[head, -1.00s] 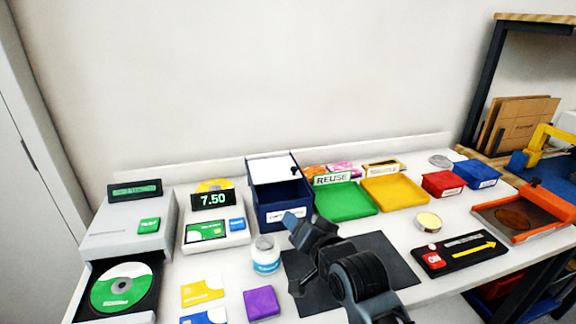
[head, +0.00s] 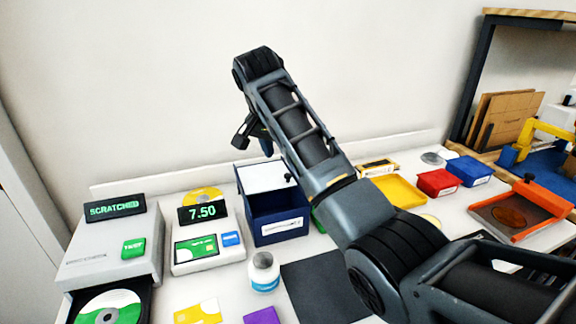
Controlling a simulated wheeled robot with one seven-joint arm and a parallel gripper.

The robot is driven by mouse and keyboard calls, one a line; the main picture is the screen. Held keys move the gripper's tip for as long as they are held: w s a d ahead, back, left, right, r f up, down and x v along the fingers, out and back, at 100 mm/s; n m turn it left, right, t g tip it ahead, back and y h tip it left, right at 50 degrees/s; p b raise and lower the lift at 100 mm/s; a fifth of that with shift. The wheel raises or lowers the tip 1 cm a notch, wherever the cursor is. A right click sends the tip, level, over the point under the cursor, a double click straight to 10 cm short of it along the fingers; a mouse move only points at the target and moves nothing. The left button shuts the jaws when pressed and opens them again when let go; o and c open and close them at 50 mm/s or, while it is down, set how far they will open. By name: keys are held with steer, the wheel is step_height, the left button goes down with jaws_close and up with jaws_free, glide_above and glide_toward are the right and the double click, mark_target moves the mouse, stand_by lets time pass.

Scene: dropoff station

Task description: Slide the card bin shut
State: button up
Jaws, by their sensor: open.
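The card bin (head: 278,226) is a dark blue box with a white front label, standing at the back middle of the table in the head view. Its white sliding lid (head: 268,177) covers the rear part of the top, and the front part is open, showing the dark blue inside. My gripper (head: 253,143) is open, above and behind the lid's back left, apart from the bin as far as I can tell. My arm crosses in front of the bin's right side and hides part of it. The fingertips are partly hidden by the wrist.
A disc checker (head: 110,250) with an open disc tray and a card reader (head: 208,250) stand left of the bin. A white jar (head: 263,272) stands in front of it. A yellow tray (head: 398,190) and a red bin (head: 438,184) lie to the right.

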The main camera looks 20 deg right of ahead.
mark_target(288, 175)
steer(key=p+x, duration=0.1)
steer(key=x, duration=0.6)
steer(key=shift+d+f, duration=0.25)
steer(key=shift+f, duration=0.05)
steer(key=shift+c, duration=0.2)
jaws_close()
